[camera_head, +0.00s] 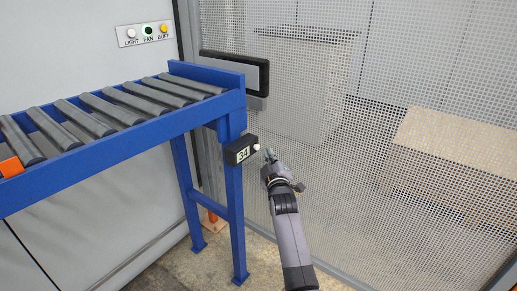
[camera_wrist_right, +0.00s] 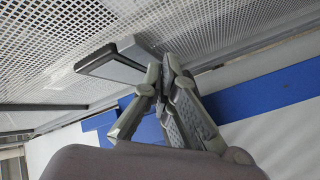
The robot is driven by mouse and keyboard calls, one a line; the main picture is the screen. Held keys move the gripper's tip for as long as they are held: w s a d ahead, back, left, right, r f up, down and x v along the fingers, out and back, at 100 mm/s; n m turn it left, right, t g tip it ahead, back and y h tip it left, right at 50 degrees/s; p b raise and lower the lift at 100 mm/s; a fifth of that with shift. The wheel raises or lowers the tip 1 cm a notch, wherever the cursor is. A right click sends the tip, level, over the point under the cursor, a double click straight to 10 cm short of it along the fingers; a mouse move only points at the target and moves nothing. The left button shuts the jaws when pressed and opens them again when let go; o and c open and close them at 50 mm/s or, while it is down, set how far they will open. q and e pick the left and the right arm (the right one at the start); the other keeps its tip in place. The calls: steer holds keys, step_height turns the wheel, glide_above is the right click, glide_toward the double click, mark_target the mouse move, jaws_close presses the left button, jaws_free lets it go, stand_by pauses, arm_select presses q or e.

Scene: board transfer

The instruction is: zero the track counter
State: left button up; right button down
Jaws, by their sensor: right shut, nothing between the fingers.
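The track counter (camera_head: 239,152) is a small black box on the end of the blue conveyor frame, with a display reading 34. A white round button (camera_head: 256,147) sticks out at its right end. My right gripper (camera_head: 270,155) is shut and empty, just right of the button; a small gap seems to lie between them. In the right wrist view the shut fingers (camera_wrist_right: 166,65) show close up, and I cannot make out the counter or button there. My left gripper is not in view.
The blue conveyor (camera_head: 120,140) with grey rollers runs to the left, an orange piece (camera_head: 11,167) at its left edge. A mesh fence (camera_head: 400,60) with a black-framed handle (camera_head: 264,78) stands behind. A switch panel (camera_head: 143,34) hangs on the wall.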

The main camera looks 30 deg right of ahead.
steer(key=shift+w, duration=0.15)
steer(key=shift+w+a, duration=0.15)
steer(key=shift+w, duration=0.1)
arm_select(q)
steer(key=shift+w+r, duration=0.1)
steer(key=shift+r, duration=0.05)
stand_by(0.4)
